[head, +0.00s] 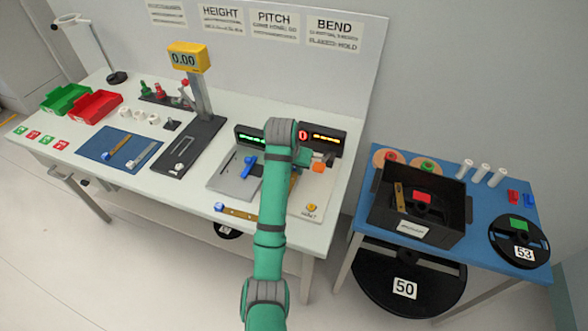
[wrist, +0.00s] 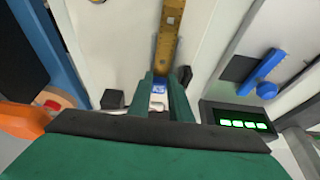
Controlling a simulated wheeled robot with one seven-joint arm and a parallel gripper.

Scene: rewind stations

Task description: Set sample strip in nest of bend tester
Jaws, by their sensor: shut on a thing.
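In the wrist view the sample strip (wrist: 169,32), a brown bar with small holes, runs from between my gripper's fingers to the top edge. A blue-and-white end piece (wrist: 158,91) lies between the fingertips. My gripper (wrist: 163,92) is shut on the strip, over the pale plate of the bend tester (wrist: 118,48). Dark small blocks stand on either side of the fingers. I cannot tell whether the strip touches the nest.
An orange block (head: 318,168) is right of my gripper in the head view. To the left stands a grey plate with a blue lever (head: 248,166). Another brown bar (head: 238,212) with a blue end lies at the table's front. A black bin (head: 415,240) stands on the blue table.

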